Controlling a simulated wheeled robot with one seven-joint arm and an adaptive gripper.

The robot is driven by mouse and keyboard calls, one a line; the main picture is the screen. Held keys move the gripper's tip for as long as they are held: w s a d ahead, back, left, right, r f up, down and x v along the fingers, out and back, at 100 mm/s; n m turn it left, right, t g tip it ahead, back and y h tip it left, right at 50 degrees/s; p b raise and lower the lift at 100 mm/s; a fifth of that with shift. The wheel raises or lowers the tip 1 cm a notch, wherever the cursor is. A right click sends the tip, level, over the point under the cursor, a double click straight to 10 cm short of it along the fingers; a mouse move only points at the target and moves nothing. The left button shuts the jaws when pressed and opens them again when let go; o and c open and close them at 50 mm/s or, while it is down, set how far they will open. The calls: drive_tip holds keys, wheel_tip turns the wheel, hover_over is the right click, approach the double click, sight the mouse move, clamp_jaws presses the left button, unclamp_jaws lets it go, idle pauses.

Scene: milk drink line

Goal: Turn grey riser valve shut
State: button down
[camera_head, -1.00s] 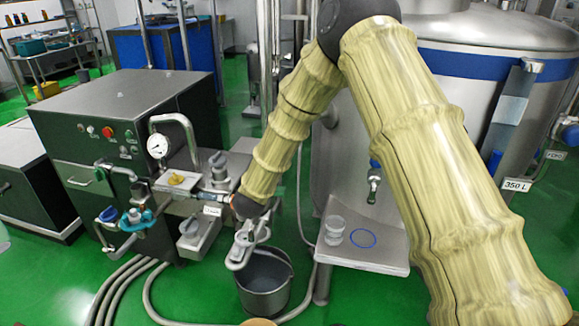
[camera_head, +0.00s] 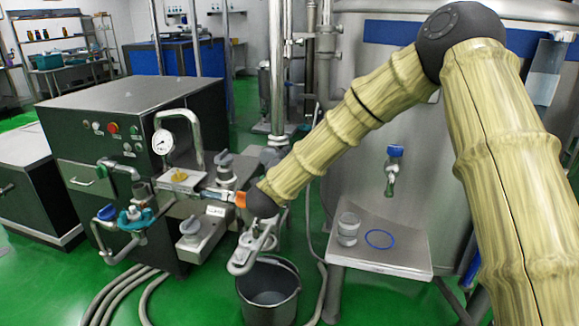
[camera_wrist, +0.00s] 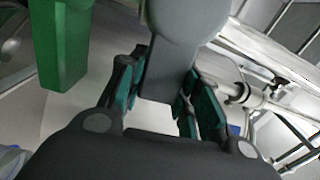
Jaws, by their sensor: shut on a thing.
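In the wrist view my gripper (camera_wrist: 163,87) has its dark, teal-padded fingers on both sides of a smooth grey handle (camera_wrist: 182,25), which I take to be the grey riser valve's. The gripper is shut on this handle. The handle widens toward the top of the picture, and the rest of the valve is out of view. In the head view my arm reaches down left to the pipework beside the machine. The gripper's fingers and their contact with the valve cannot be made out there.
A grey bucket (camera_head: 268,302) stands on the floor below the arm's end. A dark machine (camera_head: 130,100) with a gauge (camera_head: 162,142) is at left. A steel tank (camera_head: 365,110) and a shelf (camera_head: 400,257) with a clear cup (camera_head: 348,230) are at right. Hoses lie on the floor.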

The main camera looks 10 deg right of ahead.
drive_tip(key=shift+f+m+b, duration=0.45)
drive_tip(key=shift+m+b, duration=0.05)
drive_tip(key=shift+b, duration=0.1)
drive_tip(key=c, duration=1)
unclamp_jaws()
drive_tip(key=shift+r, duration=0.1)
drive_tip(key=v, duration=1.2)
